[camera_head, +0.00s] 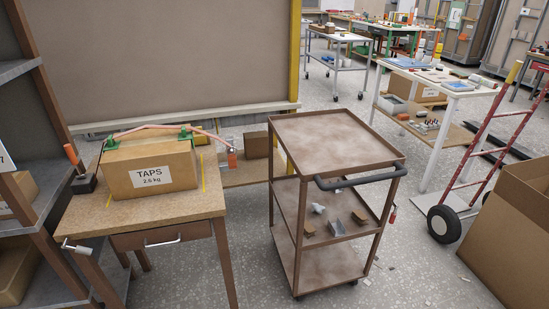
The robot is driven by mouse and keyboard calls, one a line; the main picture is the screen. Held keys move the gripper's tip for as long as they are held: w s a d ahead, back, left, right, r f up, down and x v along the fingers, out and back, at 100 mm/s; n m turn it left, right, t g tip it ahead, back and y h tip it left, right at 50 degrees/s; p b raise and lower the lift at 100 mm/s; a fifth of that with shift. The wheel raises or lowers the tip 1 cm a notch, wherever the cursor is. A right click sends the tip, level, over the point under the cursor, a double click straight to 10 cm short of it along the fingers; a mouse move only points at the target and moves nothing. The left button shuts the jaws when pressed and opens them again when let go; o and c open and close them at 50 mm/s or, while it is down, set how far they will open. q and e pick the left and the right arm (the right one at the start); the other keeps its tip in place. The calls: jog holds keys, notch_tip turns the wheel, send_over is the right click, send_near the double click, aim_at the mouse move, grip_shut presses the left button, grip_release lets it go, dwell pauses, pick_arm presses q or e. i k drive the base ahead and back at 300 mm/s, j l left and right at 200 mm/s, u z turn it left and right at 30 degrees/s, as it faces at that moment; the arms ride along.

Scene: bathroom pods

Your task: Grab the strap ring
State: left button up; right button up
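A cardboard box labelled TAPS 2.6 kg (150,172) sits on a small wooden table (110,217) at the left. A pinkish-orange strap (150,128) runs over its top, past green pieces (186,133) at the top edges. The strap's right end reaches out past the box, where a small grey and orange-red piece (232,157) hangs beyond the table edge. It is too small to tell whether this is the strap ring. Neither of my grippers is in view.
A brown three-shelf trolley (335,138) stands right of the table, with small parts on its middle shelf. A red hand truck (490,140) and an open carton (515,235) are at the right. A dark block with an orange handle (82,181) is left of the box.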

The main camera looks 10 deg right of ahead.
aim_at(232, 159)
jog(key=i+l+u, duration=0.15)
jog(key=i+l, duration=0.75)
jog(key=i, duration=0.05)
